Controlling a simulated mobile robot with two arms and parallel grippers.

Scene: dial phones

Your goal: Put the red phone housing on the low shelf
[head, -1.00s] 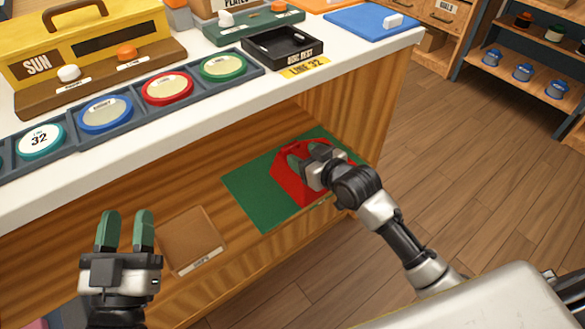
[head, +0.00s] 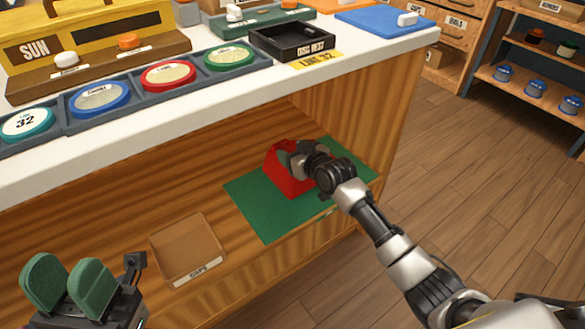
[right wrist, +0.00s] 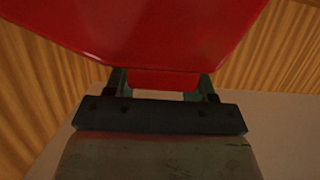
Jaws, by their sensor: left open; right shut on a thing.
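The red phone housing (head: 291,186) is over the green mat (head: 262,215) on the low shelf (head: 130,257), toward the mat's back. I cannot tell whether it touches the mat. My right gripper (head: 296,160) is shut on it, and the fingers partly hide it. In the right wrist view the red housing (right wrist: 150,35) fills the top, with part of it between the fingers (right wrist: 165,82). My left gripper (head: 68,283) is open and empty at the lower left, in front of the shelf.
A brown tray (head: 214,266) with a label sits on the shelf left of the mat. The white counter (head: 347,52) above holds a row of coloured dials (head: 168,76), a black tray (head: 291,42) and a yellow box (head: 100,32). The shelf's side wall closes its right end.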

